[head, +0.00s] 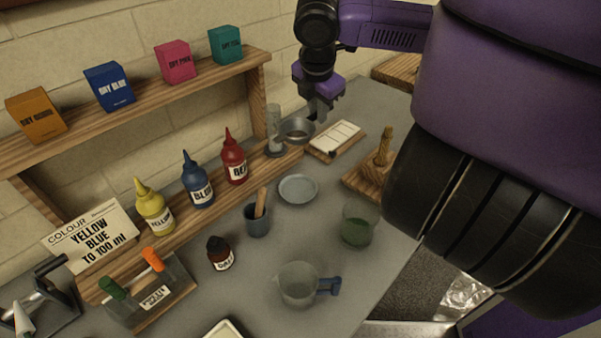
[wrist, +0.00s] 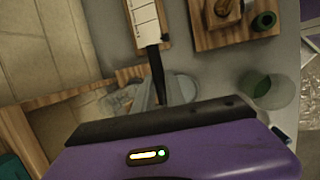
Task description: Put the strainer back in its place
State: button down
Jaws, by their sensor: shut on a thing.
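The strainer (head: 297,130) is a small grey metal bowl. It shows in the head view just below and left of my gripper (head: 320,112), beside a clear upright cylinder (head: 274,125) near the right end of the lower wooden shelf. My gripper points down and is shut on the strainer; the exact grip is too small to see. In the wrist view a dark bar (wrist: 157,70) runs down to the jaws, with pale blurred shapes beside it. My gripper body hides much there. I cannot tell whether the strainer touches the shelf.
A wooden board with a white divided panel (head: 336,138) lies right of the strainer. A grey saucer (head: 298,188), a glass of green liquid (head: 358,225), a clear jug (head: 298,285) and a grey cup (head: 257,220) stand nearer. Squeeze bottles (head: 233,165) line the shelf.

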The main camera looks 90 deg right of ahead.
notch_tip(320, 180, down, 18)
jog(key=shift+f+p, duration=0.1)
jog(key=shift+p, duration=0.2)
dwell(0.3)
jog(key=c, duration=1.4)
grip_release()
jog(key=shift+f, duration=0.1)
jog(key=v, duration=1.2)
